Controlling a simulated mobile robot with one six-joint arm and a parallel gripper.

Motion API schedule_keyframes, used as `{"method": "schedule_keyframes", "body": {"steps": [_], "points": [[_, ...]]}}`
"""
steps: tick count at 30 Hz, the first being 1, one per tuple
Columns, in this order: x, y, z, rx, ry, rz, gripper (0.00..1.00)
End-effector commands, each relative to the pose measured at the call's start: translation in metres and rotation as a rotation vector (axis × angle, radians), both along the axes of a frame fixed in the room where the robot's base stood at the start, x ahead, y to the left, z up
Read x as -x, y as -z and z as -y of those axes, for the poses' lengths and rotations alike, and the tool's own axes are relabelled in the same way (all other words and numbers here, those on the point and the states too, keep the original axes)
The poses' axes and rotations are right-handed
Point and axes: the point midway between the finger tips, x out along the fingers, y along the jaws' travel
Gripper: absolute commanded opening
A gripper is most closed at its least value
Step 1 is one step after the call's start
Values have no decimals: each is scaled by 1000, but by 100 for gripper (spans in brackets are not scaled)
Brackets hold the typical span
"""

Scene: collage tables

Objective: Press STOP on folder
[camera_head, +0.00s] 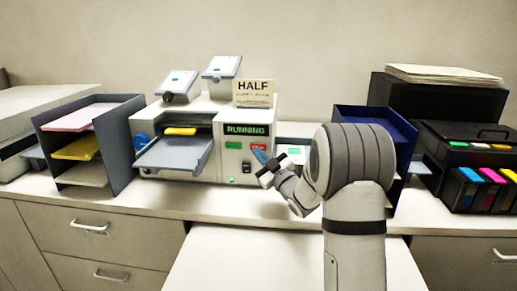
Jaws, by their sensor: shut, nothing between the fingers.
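The folder (202,183) is a white machine in the middle of the counter. Its display (247,130) reads "RUNNING" in green. Below the display are a green button (233,145) on the left and a red button (258,147) on the right. The red button's lettering is too small to read. My gripper (262,158) is shut and empty at the front of the panel, just below the red button. I cannot tell whether it touches the panel. A dark switch (246,168) sits below, left of my gripper.
A sign reading "HALF" (254,93) stands on the folder. A grey tray (174,153) juts from its front left. A paper sorter (118,150) stands left. A blue bin (372,122) and ink cartridges (480,177) stand right. A bare white surface (240,255) lies in front.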

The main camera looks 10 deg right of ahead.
Motion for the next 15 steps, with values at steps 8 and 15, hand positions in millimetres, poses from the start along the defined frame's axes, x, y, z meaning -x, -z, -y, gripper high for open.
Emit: {"method": "schedule_keyframes", "body": {"steps": [8, 15], "points": [[-7, 1, 3, 0, 1, 2, 0], [-8, 0, 3, 0, 0, 0, 0]]}}
